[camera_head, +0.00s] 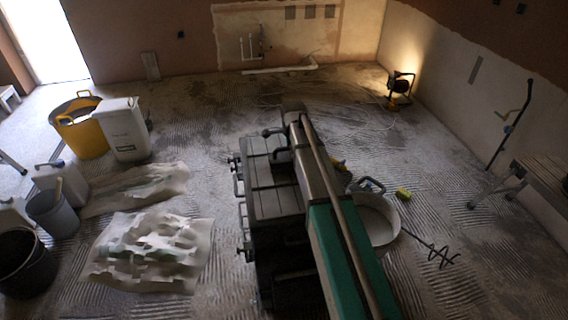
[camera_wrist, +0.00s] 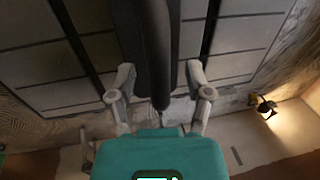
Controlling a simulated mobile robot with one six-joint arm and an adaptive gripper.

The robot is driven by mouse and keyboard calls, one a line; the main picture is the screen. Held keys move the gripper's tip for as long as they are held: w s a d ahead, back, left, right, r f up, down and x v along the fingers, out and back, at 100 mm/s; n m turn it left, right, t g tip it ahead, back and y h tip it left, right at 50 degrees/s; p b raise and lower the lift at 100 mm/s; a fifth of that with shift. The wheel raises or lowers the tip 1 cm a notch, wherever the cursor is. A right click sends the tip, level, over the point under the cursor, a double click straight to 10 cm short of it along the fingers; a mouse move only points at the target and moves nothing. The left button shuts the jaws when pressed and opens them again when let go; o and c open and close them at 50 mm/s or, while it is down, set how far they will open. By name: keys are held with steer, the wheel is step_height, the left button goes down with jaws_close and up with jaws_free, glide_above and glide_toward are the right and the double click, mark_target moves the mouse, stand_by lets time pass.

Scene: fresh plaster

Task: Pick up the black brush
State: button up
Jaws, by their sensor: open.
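I cannot make out a black brush in either view. My gripper (camera_wrist: 160,78) shows in the wrist view with its two grey fingers spread apart, one on each side of a dark tube of my own arm. It holds nothing that I can see. It is over my own base, away from the things on the floor. In the head view my folded arm and base cover the middle of the floor and hide what lies behind them.
A yellow tub (camera_head: 80,138), a white bin (camera_head: 124,135), a grey bucket (camera_head: 53,212), a black bucket (camera_head: 22,262) and crumpled sheets (camera_head: 150,252) stand or lie left. A pale bucket (camera_head: 378,222), yellow sponge (camera_head: 403,194), mixing paddle (camera_head: 436,252) and trestle (camera_head: 505,186) are right. Back floor is mostly open.

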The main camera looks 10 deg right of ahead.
stand_by(0.4)
jaws_close()
